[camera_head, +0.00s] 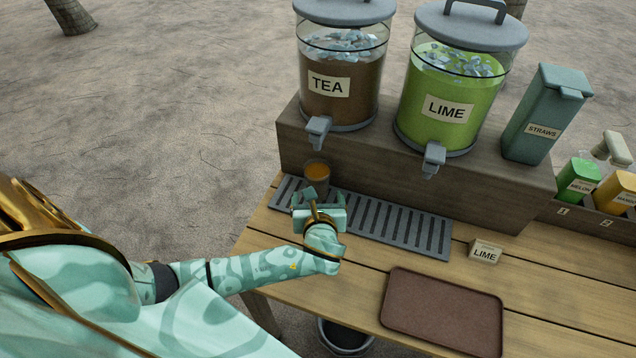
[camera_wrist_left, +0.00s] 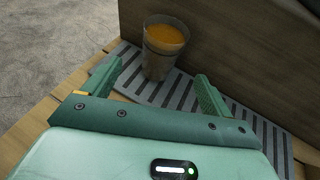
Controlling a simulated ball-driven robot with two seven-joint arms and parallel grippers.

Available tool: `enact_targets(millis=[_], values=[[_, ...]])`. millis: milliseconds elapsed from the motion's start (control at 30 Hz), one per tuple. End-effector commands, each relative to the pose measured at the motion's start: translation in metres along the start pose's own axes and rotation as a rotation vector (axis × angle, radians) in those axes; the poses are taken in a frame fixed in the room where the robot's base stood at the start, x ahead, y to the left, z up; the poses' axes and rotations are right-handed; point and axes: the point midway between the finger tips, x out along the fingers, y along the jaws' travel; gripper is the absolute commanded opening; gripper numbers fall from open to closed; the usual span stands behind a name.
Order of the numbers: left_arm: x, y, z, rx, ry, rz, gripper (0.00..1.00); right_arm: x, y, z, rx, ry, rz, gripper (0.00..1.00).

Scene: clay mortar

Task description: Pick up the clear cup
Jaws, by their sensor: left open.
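The clear cup (camera_head: 317,176) holds an orange-brown drink and stands upright on the slotted drip tray (camera_head: 432,240), below the TEA dispenser's tap. It also shows in the left wrist view (camera_wrist_left: 162,52), just beyond and between my fingertips. My left gripper (camera_head: 318,202) is open, just on the near side of the cup. In the left wrist view my left gripper (camera_wrist_left: 160,82) has its two green fingers spread apart with nothing held. The cup's lower front is partly hidden by the gripper in the head view. My right gripper is not in view.
The TEA dispenser (camera_head: 338,85) and LIME dispenser (camera_head: 447,100) stand on a wooden riser (camera_head: 400,178) behind the tray. A STRAWS box (camera_head: 540,115), a small LIME sign (camera_head: 485,252) and an empty brown tray (camera_head: 442,310) are to the right. Bare tabletop lies around the brown tray.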

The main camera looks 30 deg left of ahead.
Motion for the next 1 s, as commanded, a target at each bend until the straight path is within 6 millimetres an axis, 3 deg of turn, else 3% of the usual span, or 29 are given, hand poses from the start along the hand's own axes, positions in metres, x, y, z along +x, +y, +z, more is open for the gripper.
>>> enact_targets(millis=[33,133,433,633,967,1000], values=[[0.015,0.0,-0.004,0.002,-0.001,0.003,0.85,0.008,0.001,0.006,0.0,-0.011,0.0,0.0],[0.037,0.0,-0.004,0.0,0.0,0.003,0.85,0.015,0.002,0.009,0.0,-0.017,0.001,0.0],[0.068,-0.001,-0.003,-0.002,0.001,0.002,0.85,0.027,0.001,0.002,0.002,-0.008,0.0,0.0],[0.101,-0.003,-0.007,-0.001,0.003,0.002,0.85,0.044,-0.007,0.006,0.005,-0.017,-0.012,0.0],[0.11,-0.003,-0.003,-0.003,0.003,0.0,0.85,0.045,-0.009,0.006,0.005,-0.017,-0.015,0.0],[0.11,-0.003,-0.003,-0.003,0.003,0.0,0.77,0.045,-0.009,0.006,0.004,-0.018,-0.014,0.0]])
